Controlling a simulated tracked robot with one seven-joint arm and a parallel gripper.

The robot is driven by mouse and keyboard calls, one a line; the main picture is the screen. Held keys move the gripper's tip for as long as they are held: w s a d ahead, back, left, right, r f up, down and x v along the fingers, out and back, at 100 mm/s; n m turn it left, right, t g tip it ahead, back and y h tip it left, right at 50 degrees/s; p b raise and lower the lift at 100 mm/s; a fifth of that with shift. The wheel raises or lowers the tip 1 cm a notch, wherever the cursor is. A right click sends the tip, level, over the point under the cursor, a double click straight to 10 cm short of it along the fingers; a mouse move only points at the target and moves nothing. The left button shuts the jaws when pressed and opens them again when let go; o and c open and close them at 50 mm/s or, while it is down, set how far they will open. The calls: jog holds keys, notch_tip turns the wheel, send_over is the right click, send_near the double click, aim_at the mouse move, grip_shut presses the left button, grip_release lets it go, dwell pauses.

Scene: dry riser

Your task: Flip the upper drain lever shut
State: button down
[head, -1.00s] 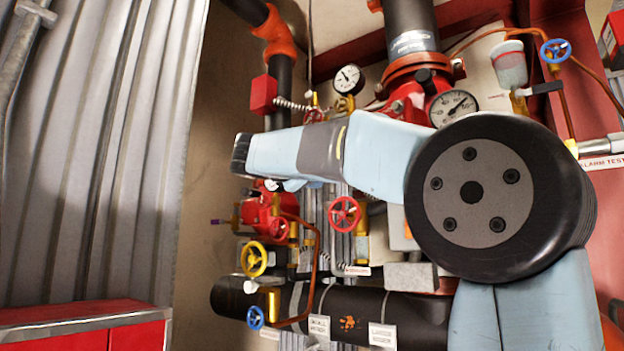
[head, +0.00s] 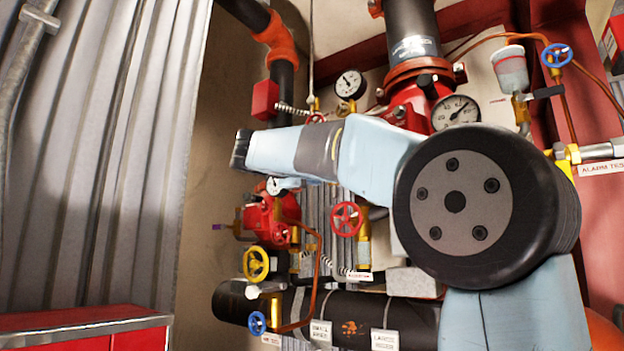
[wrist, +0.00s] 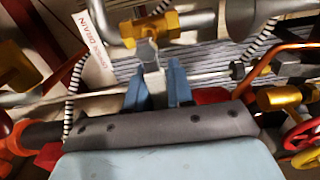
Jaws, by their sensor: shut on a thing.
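In the wrist view, my gripper (wrist: 153,90) has its two blue fingers closed on a small grey lever (wrist: 148,52). The lever stands up between the fingertips toward a brass valve body (wrist: 155,24) just beyond them. A white tag (wrist: 93,47) with red lettering, seemingly reading upper drain, hangs left of the valve. In the head view my arm crosses in front of the pipework and hides this valve and lever. The fingers cannot be made out clearly there.
A red handwheel (head: 346,219), a yellow handwheel (head: 256,264) and a blue handwheel (head: 256,323) sit below my arm. Gauges (head: 350,84) are close above it. A black pipe (head: 350,312) runs along the bottom. A red cabinet (head: 85,328) stands lower left.

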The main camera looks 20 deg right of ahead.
jog(key=c, duration=1.1)
grip_release()
jog(key=v, duration=1.4)
jog(key=shift+d, duration=0.1)
